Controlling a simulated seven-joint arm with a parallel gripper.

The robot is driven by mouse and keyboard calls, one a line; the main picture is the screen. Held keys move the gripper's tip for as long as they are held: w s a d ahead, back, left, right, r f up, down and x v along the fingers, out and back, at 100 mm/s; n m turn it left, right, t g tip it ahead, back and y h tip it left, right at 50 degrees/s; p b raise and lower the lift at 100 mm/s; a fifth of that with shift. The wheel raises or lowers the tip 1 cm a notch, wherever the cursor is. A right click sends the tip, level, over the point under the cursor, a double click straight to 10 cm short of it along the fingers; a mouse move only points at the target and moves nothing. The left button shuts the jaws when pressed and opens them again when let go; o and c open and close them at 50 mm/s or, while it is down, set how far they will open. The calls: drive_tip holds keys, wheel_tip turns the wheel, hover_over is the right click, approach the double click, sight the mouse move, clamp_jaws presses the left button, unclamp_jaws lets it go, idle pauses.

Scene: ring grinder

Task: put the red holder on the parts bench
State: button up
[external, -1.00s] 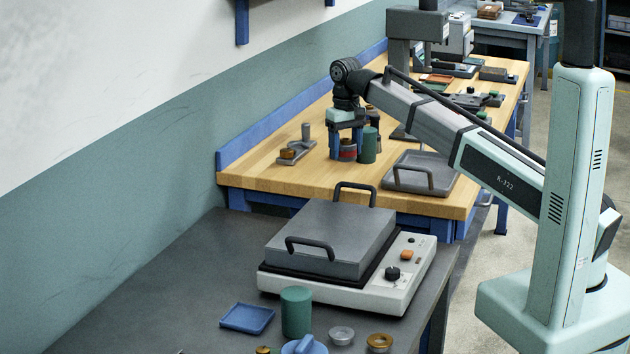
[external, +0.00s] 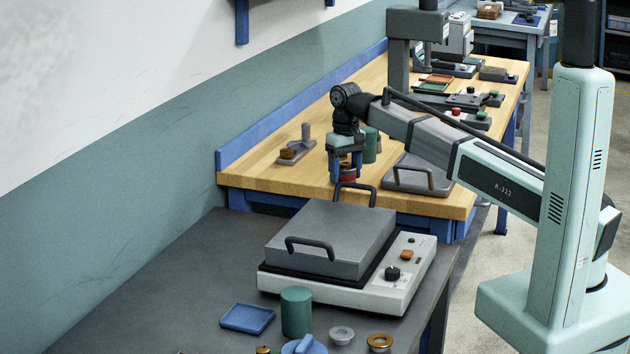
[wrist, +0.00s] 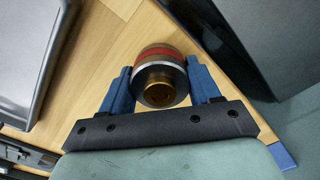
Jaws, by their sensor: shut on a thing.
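The red holder is a short cylinder with a red band and grey metal rims, and brass shows at its end facing the wrist camera (wrist: 161,55). In the external view its red band (external: 347,175) shows low between the blue fingers. My gripper (external: 346,168) is shut on it near the front edge of the wooden-topped bench (external: 275,177). In the wrist view the blue fingers of my gripper (wrist: 160,78) are on both sides of the holder. Wood shows around it. I cannot tell its height above the wood. Which bench is the parts bench is not marked.
A grey machine with a lid and handles (external: 330,238) stands on the dark bench (external: 160,285) in front. A green cylinder (external: 370,146) and a grey tray-like plate with a handle (external: 420,173) are beside my gripper. A small fixture (external: 297,152) is to its left.

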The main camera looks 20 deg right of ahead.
sight(345, 163)
drive_tip(key=shift+f, duration=0.1)
drive_tip(key=o, duration=1.6)
wheel_tip(345, 163, up, 12)
drive_tip(key=shift+r, duration=0.15)
drive_tip(key=shift+o, duration=0.5)
